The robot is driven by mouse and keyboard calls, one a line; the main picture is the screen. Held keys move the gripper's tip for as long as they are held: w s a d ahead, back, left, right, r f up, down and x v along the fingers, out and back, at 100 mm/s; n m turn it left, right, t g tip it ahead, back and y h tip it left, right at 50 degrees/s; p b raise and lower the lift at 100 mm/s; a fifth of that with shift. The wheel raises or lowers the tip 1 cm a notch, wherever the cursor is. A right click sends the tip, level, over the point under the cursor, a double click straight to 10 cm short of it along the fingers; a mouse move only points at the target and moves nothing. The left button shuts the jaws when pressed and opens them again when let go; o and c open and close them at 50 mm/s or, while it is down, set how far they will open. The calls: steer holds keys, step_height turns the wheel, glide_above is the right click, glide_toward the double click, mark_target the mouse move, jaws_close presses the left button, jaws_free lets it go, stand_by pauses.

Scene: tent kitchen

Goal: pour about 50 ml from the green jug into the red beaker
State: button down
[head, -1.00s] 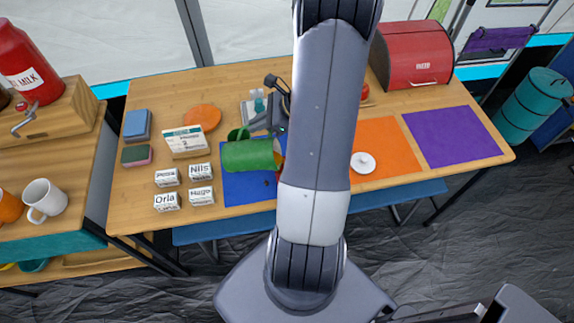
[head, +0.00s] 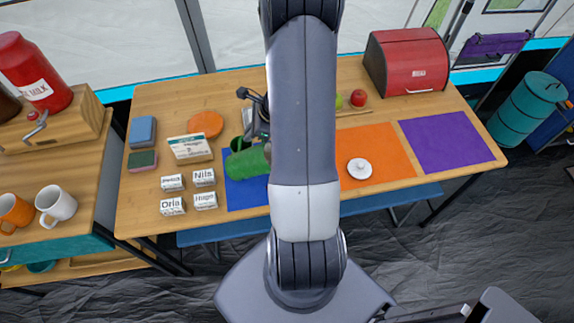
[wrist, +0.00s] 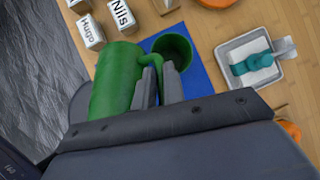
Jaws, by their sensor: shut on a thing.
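The green jug (head: 246,163) lies on its side in the air over the blue mat (head: 247,193), left of my arm, which hides its right end. In the wrist view the jug (wrist: 114,82) is at centre left, and my gripper (wrist: 158,80) is shut on its handle. A second green vessel (wrist: 172,50) with an open mouth stands behind the handle at the blue mat. The red beaker is not visible now; my arm may cover it. I cannot see any liquid or pouring stream.
Name blocks (head: 173,183) stand left of the mat, with a box card (head: 190,148) behind them. A white tray with a teal item (wrist: 252,62) is close by. A white lid (head: 359,168) lies on the orange mat (head: 388,150). The purple mat (head: 446,139) is clear.

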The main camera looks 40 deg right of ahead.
steer(key=shift+w+a+f+h+p, duration=0.1)
steer(key=shift+w+f+h+p, duration=0.1)
steer(key=shift+h+p, duration=0.15)
steer(key=shift+f, duration=0.2)
